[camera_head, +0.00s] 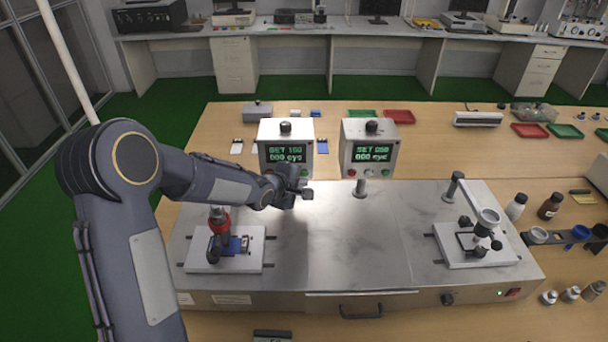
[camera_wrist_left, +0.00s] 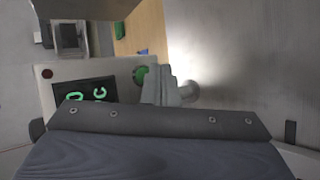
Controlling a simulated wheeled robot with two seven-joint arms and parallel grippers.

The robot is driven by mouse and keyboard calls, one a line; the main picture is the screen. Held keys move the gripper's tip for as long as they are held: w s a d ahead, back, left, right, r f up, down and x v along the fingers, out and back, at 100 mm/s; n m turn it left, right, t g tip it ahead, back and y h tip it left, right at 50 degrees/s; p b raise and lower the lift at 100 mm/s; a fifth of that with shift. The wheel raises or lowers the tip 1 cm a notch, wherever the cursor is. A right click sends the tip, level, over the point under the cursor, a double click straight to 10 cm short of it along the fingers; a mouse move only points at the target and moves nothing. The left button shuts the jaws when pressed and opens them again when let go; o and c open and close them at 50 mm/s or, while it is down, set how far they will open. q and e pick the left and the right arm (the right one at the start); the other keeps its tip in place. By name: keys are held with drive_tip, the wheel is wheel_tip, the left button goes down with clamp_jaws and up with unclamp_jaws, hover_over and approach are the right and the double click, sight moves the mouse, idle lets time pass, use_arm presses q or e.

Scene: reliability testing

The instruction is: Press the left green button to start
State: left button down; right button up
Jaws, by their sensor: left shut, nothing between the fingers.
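The left control box (camera_head: 285,135) has a green-lit display and a black knob on top. Its green button (camera_wrist_left: 141,76) shows in the left wrist view, close beside my fingers and partly hidden by them. A dark red button (camera_wrist_left: 47,73) is at the other end of the panel. My left gripper (camera_head: 306,193) is shut and empty, in front of the box's lower right side. Its fingers also show in the left wrist view (camera_wrist_left: 168,90). I cannot tell whether they touch the button. My right gripper is not in view.
The right control box (camera_head: 369,145) stands beside the left one. A metal test bench (camera_head: 340,240) carries a left fixture (camera_head: 225,252) and a right fixture (camera_head: 478,240). Bottles (camera_head: 517,206) stand at the right. The middle of the bench is mostly clear.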

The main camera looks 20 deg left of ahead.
use_arm(q)
drive_tip(key=shift+w, duration=0.1)
idle(0.7)
drive_tip(key=shift+w+a, duration=0.15)
drive_tip(key=shift+w, duration=0.15)
